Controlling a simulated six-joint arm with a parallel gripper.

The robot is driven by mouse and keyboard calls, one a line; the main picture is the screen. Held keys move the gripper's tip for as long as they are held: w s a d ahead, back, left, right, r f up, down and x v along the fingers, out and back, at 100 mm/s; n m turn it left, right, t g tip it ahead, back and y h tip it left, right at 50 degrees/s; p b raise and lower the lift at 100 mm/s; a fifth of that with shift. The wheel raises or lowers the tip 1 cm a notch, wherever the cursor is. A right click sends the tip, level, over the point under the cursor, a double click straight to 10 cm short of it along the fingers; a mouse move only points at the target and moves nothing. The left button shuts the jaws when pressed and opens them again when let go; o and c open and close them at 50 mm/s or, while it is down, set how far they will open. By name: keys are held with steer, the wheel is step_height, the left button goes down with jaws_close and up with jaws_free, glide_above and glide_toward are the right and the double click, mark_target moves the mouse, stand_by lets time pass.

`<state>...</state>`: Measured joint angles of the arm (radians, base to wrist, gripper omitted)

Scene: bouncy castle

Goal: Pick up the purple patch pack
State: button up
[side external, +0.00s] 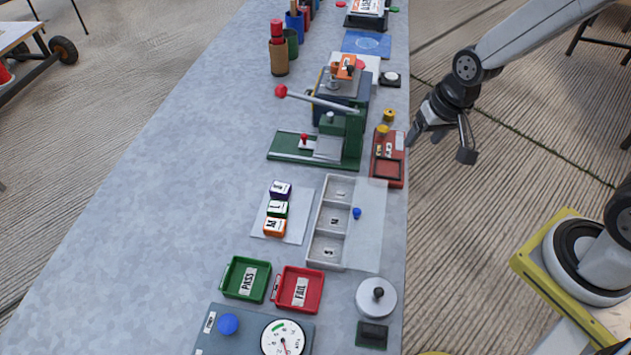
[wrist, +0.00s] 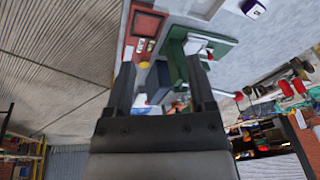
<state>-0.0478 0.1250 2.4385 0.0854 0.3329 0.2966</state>
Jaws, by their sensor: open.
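The purple patch pack (side external: 280,189) is a small block with a white lettered top. It sits at the far end of a short row on a pale sheet (side external: 299,224), just beyond the green pack (side external: 277,209) and the orange pack (side external: 274,227). A dark purple and white block (wrist: 253,9), which looks like the purple pack, shows at the top right of the wrist view. My gripper (side external: 441,143) is open and empty, off the table's right edge and well away from the pack. Its two fingers (wrist: 161,75) also show in the wrist view.
A three-slot grey tray (side external: 326,252) stands right of the packs. A green press (side external: 342,150) with a red-knobbed lever and a red-brown box (side external: 387,172) lie beyond. Green (side external: 233,289) and red (side external: 320,297) trays stand nearer. The table left of the packs is clear.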

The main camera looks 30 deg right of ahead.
steer(key=w+a+f+m+y, duration=0.1)
steer(key=w+a+f+m, duration=0.4)
steer(key=w+a+m, duration=0.55)
steer(key=m+y, duration=0.2)
steer(key=m, duration=1.2)
glide_toward(281, 187)
steer(key=a+f, duration=0.1)
steer(key=shift+s+a+f+t, duration=0.1)
steer(key=shift+s+f+t, duration=0.1)
steer(key=shift+f+t, duration=0.15)
steer(key=shift+x, duration=1.25)
steer(key=shift+h, duration=0.3)
steer(key=shift+x, duration=2.55)
steer(key=shift+w, duration=0.15)
steer(key=shift+c, duration=0.2)
